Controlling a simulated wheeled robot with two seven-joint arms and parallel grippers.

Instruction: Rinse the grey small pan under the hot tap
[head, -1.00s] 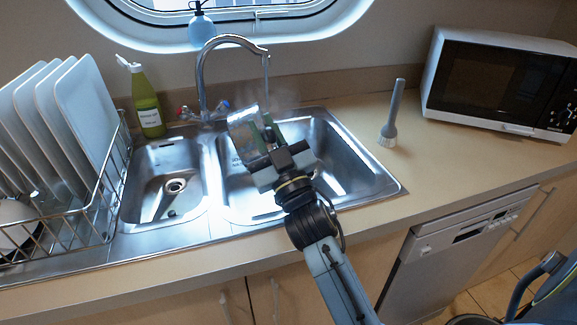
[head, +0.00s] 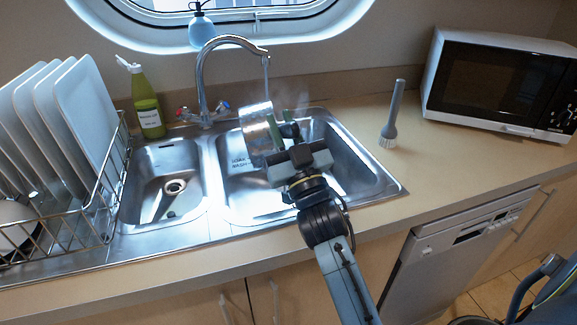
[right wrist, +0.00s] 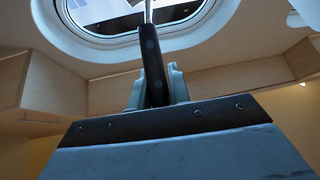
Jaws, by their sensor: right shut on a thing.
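The small metallic grey pan (head: 256,129) is tilted on its side over the right sink bowl (head: 345,172), below the tap (head: 201,75). A thin stream of water (head: 267,80) falls from the spout to the pan's upper edge, with faint steam beside it. The tap has a red-marked and a blue-marked knob. My right gripper (head: 285,130) is shut on the pan's dark handle, which shows between the fingers in the right wrist view (right wrist: 152,72). The pan's inside is mostly hidden. My left gripper is out of view.
A dish rack (head: 100,195) with white plates stands left of the empty small bowl (head: 160,200). A green bottle (head: 146,103) stands behind. A grey brush (head: 393,115) and a microwave (head: 500,80) stand right of the sink. The counter's front right is clear.

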